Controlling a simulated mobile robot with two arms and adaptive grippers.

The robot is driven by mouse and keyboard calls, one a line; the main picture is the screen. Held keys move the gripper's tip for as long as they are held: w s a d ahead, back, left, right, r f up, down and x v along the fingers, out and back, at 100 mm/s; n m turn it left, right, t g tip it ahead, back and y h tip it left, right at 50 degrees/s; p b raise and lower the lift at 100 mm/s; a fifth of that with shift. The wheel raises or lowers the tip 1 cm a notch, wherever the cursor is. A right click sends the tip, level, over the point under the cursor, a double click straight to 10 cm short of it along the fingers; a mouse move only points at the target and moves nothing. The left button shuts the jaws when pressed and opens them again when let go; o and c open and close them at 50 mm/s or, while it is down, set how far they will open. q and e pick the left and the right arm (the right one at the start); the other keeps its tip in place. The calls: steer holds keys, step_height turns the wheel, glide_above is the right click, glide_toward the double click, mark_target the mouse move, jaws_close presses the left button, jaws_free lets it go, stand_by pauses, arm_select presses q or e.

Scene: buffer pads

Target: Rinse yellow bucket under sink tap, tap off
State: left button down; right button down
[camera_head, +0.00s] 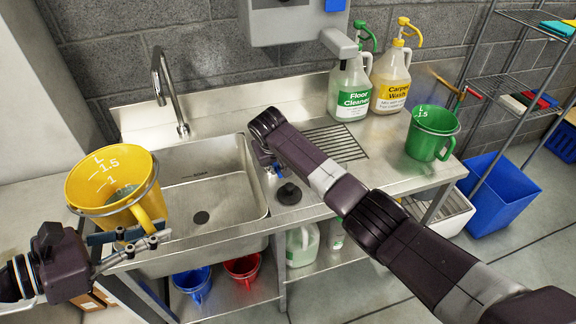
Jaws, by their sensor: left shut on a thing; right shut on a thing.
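The yellow bucket (112,181) is at the left, tilted with its mouth partly toward me, showing white litre marks. A greenish patch shows inside it. My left gripper (136,243) is shut on the bucket and holds it at the sink's left side. The sink (215,195) has an empty-looking basin with a dark drain. The tap (160,75) rises behind it, and no water stream is visible from its spout. My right gripper (268,162) is shut on a small part at the sink's right edge, mostly hidden by my arm; I cannot tell if it is the tap handle.
A black knob (289,193) stands by the sink's right rim. A floor cleaner bottle (350,90), a carpet wash bottle (390,78) and a green bucket (432,132) are on the counter. Blue (193,284) and red (243,269) buckets sit on the shelf below.

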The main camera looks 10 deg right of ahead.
arm_select(q)
steer(key=shift+r, duration=0.1)
arm_select(e)
steer(key=shift+a+m, duration=0.3)
steer(key=c, duration=2)
jaws_free()
steer(key=shift+a, duration=0.1)
steer(key=shift+o, duration=0.2)
steer(key=v, duration=1.2)
steer(key=shift+a+f, duration=0.15)
